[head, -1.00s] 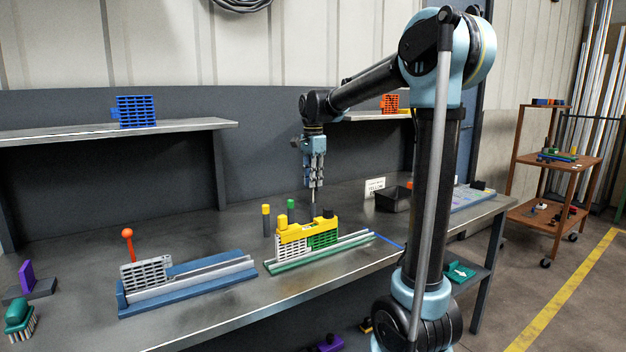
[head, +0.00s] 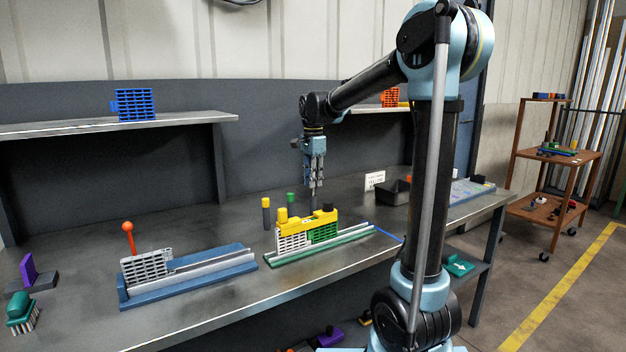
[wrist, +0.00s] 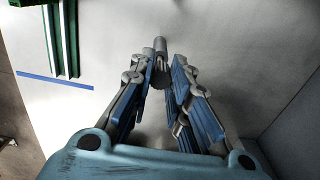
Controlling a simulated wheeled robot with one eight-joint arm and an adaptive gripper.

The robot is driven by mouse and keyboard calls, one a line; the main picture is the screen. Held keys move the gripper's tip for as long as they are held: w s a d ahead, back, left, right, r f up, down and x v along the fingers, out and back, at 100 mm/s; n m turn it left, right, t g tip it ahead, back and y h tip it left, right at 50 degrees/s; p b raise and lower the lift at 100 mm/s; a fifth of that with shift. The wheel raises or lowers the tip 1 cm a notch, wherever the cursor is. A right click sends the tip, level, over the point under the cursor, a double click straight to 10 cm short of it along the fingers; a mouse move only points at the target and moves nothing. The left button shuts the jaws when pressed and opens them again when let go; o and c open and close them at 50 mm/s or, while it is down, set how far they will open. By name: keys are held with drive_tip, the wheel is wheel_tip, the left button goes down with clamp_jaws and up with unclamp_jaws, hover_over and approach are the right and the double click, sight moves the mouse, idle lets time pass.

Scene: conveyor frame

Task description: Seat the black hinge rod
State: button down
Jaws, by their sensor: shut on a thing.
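My gripper (head: 315,184) points down above the bench, just behind the yellow-topped module. It is shut on a slim grey rod (head: 312,201), which hangs roughly upright below the fingertips. The rod (wrist: 160,46) also shows between the fingers in the wrist view, with a dark near end (wrist: 157,78). The module has white (head: 292,242) and green (head: 324,233) grid blocks under a yellow bracket (head: 305,225). A yellow knob (head: 282,215) and a black knob (head: 328,208) sit on the bracket. The module stands at a green-and-grey rail (head: 320,248). The rod's lower end is hard to make out.
A yellow-topped rod (head: 266,212) and a green-topped rod (head: 291,202) stand behind the module. A blue fixture (head: 212,270) with a grey grid block (head: 147,266) and an orange-knobbed lever (head: 129,238) lies left. A black bin (head: 394,192) stands behind right.

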drive_tip(key=shift+f, duration=1.7)
drive_tip(key=c, duration=1.4)
unclamp_jaws()
drive_tip(key=shift+c, duration=0.2)
wheel_tip(320, 180, up, 12)
drive_tip(key=shift+f, duration=0.1)
